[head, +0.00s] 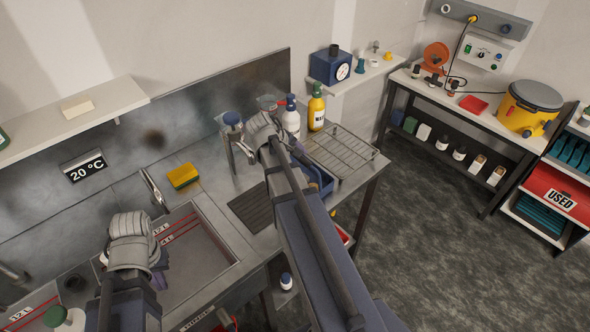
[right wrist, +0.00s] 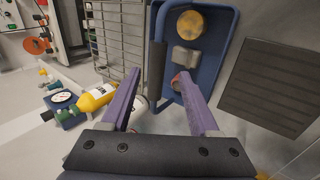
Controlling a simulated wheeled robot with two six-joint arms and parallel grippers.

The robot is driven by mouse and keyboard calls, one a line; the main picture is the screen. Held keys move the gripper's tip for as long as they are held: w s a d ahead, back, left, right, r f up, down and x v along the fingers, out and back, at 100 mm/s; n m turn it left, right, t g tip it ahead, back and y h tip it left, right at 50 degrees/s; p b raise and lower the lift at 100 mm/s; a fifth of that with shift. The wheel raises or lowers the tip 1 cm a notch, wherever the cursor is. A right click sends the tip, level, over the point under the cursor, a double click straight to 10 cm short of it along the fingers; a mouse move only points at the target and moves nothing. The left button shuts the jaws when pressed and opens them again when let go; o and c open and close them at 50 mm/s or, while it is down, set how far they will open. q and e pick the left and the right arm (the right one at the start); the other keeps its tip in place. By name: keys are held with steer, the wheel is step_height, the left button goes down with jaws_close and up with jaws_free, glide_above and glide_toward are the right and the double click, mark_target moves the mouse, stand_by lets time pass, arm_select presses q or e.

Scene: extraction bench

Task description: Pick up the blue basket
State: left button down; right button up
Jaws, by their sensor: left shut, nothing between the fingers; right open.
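The blue basket (head: 324,183) sits on the bench below the wire rack in the head view, partly hidden behind my right arm. In the right wrist view the basket (right wrist: 213,62) is beyond the fingers. It holds a round yellow item (right wrist: 190,23), a grey block (right wrist: 186,57) and a reddish item partly hidden by a finger. My right gripper (right wrist: 158,75) is open, with its purple fingers apart and the basket not gripped. Its fingers are hardly visible in the head view. My left gripper (head: 158,262) is shut and empty over the sink area, left of the basket.
White (head: 291,118) and yellow (head: 316,108) bottles stand behind the basket, near the wire rack (head: 342,152). A blue-topped fixture (head: 234,124) and a dark ridged mat (head: 252,207) lie to its left. A yellow sponge (head: 183,176) is behind the sink. Open floor lies right of the bench.

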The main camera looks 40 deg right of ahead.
mark_target(302, 159)
steer(key=shift+w+d, duration=0.2)
steer(key=shift+d, duration=0.1)
steer(key=shift+s+d+f+b, duration=0.15)
steer(key=shift+d+f+b, duration=0.15)
steer(key=shift+f+b, duration=0.3)
steer(key=shift+d+f+b, duration=0.4)
steer(key=shift+f+b, duration=0.1)
steer(key=shift+b, duration=0.05)
steer(key=shift+d+f+b, duration=0.1)
steer(key=shift+f+b, duration=0.1)
steer(key=shift+b, duration=0.1)
steer(key=b+x, duration=0.3)
steer(key=x, duration=0.1)
steer(key=shift+d+f+b, duration=0.2)
steer(key=shift+f+b, duration=0.15)
steer(key=shift+b, duration=0.05)
steer(key=shift+r, duration=0.1)
steer(key=shift+c, duration=0.2)
jaws_close()
